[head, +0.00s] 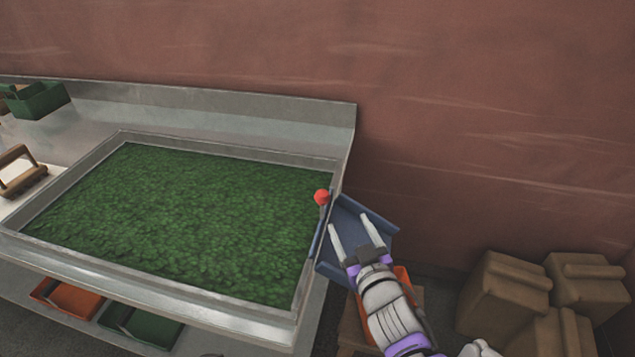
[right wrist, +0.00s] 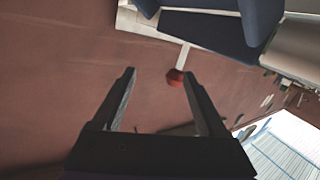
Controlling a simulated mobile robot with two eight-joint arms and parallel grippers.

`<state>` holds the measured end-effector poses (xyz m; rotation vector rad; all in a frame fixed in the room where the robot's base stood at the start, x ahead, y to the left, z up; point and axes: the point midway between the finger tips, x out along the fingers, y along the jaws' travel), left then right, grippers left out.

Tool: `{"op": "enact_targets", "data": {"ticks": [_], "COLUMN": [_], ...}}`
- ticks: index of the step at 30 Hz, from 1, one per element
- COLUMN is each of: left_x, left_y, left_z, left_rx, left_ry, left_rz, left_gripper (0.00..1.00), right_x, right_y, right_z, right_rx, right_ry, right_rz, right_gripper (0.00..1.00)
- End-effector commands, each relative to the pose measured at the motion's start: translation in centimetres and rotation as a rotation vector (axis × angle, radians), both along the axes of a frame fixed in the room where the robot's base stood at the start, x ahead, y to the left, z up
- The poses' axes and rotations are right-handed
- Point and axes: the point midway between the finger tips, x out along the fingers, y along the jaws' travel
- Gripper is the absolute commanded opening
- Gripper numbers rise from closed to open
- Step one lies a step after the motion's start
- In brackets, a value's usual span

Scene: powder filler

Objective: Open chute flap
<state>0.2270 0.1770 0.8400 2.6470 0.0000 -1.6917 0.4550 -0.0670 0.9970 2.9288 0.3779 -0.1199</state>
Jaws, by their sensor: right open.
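The blue chute (head: 377,219) sticks out from the right end of the metal tray counter, and it also shows in the right wrist view (right wrist: 210,32). A red knob (head: 321,196) on a short lever stands at the chute's inner end, beside the tray rim. In the right wrist view the red knob (right wrist: 175,77) shows close to the right-hand fingertip. My right gripper (head: 348,222) is open and empty, with its fingers over the chute, to the right of and below the knob. I cannot tell whether a finger touches the knob. My left gripper is out of view.
The tray (head: 241,150) holds a bed of green leaves. An orange bin (head: 402,274) sits on a wooden stand below the chute, partly hidden by my arm. Several brown sacks (head: 501,292) lie at lower right. A red-brown wall (head: 480,110) stands behind.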

Motion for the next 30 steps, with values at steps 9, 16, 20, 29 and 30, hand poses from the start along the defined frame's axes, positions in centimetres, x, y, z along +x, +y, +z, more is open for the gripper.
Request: {"op": "enact_targets", "data": {"ticks": [9, 16, 20, 29, 30], "left_x": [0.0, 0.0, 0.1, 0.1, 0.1], "left_y": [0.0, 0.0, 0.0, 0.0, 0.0], "left_z": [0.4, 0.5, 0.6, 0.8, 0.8], "left_rx": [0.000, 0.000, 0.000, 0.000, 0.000], "left_ry": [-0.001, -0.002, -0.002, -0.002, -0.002], "left_rz": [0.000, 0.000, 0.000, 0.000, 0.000], "left_gripper": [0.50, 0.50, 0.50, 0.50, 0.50], "right_x": [1.8, 5.8, 8.0, 10.6, 10.7], "right_y": [3.8, 5.2, 6.0, 6.9, 6.9], "right_z": [2.1, 2.0, 2.0, 2.0, 2.0], "right_rx": [0.014, 0.014, 0.014, 0.013, 0.013], "right_ry": [-0.107, -0.104, -0.104, -0.103, -0.103], "right_rz": [0.110, 0.109, 0.108, 0.107, 0.107], "right_gripper": [0.76, 0.76, 0.76, 0.76, 0.76]}}
